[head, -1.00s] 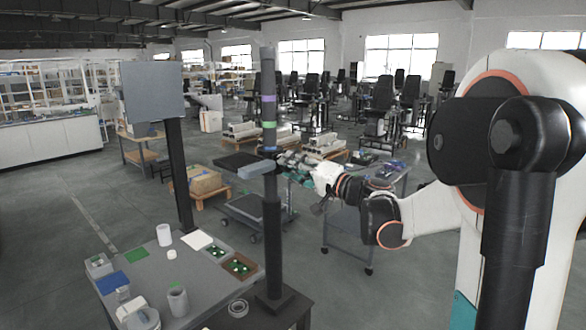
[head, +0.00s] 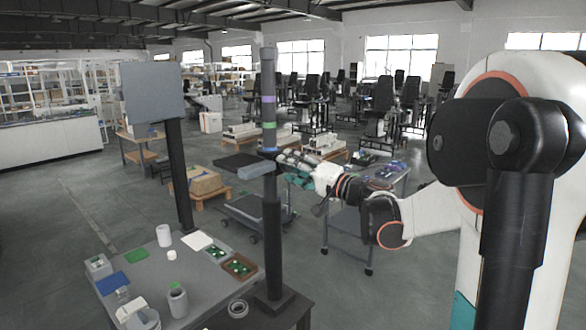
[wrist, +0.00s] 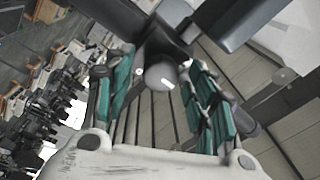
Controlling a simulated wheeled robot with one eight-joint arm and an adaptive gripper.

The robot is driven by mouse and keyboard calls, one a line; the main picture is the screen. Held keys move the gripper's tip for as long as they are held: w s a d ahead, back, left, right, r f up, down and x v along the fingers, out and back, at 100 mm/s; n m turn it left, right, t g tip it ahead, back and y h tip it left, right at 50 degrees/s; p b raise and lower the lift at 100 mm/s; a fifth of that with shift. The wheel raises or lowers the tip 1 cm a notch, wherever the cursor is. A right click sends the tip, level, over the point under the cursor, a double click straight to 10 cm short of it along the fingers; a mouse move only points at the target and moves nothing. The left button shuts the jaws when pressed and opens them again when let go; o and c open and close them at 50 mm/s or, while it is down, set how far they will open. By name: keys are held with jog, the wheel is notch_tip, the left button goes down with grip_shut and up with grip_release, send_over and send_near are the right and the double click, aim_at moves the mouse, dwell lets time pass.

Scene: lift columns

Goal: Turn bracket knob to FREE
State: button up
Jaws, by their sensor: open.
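The dark lift column (head: 271,225) stands upright, with purple, green and blue bands above its bracket (head: 233,161). The bracket carries a flat dark platform and a grey block (head: 257,170) on the left of the column. My gripper (head: 287,164) is at the column's right side at bracket height. In the wrist view the bracket knob (wrist: 160,76) is a grey rounded end with a short white mark. My open gripper (wrist: 157,84) has its green-padded fingers on either side of the knob, with gaps showing. No FREE lettering is readable.
A grey table (head: 205,270) with cups, trays and small parts is at the lower left. A second dark column (head: 180,175) bears a grey panel (head: 153,92). A cart (head: 345,225) stands under my forearm. Open floor lies to the left.

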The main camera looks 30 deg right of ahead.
jog(key=v, duration=1.2)
jog(key=shift+f, duration=0.1)
